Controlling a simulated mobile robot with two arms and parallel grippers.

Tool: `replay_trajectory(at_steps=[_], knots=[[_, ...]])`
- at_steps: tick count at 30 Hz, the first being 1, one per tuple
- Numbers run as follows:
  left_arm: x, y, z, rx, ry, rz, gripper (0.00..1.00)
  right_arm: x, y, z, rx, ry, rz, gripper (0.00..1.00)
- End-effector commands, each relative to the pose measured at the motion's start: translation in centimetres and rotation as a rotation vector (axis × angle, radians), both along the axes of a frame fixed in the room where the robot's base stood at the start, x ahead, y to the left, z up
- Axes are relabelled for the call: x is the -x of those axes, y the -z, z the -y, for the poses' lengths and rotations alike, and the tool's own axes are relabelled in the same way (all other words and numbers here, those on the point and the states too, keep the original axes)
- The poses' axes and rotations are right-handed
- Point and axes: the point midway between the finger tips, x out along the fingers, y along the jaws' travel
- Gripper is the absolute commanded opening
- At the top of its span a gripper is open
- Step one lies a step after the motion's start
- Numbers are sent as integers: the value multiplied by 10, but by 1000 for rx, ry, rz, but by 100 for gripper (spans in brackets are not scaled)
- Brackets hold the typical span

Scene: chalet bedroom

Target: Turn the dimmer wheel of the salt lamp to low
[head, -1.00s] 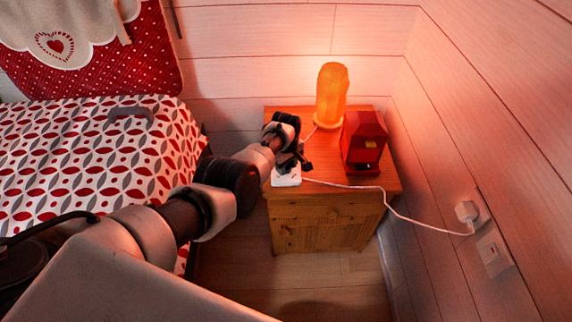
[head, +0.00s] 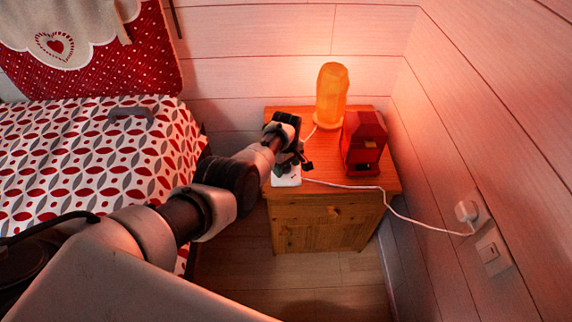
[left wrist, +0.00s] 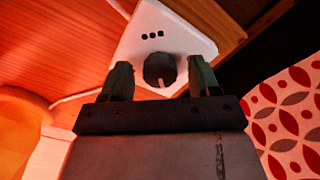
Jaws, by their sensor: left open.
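The salt lamp (head: 331,95) glows orange at the back of the wooden nightstand (head: 350,203). Its white dimmer box (head: 287,178) lies at the nightstand's front left, partly hidden by my left gripper (head: 297,166). In the left wrist view the box (left wrist: 185,38) shows its dark round dimmer wheel (left wrist: 158,68) with a pale pointer mark at the lower edge and several black dots on the far side. My left gripper (left wrist: 160,84) is open, with one finger on each side of the wheel. I cannot tell whether the fingers touch it. My right gripper is not in view.
A red box-shaped object (head: 363,143) stands right of the lamp. The white cord (head: 345,186) runs from the dimmer box to a wall plug (head: 467,211). The patterned bed (head: 85,165) is on the left. Floor is free before the nightstand.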

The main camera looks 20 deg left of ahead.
Motion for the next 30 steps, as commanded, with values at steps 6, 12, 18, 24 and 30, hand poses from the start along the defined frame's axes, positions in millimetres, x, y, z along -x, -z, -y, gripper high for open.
replay_trajectory(at_steps=[6,12,18,24,30], knots=[[-1,-37,1,1,1,3,62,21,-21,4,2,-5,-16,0],[0,-76,0,0,1,2,62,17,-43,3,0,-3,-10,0],[0,-100,0,0,0,0,62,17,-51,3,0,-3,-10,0],[0,-106,0,0,0,-1,62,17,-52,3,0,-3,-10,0],[0,-106,0,0,0,-1,62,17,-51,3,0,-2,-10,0]])
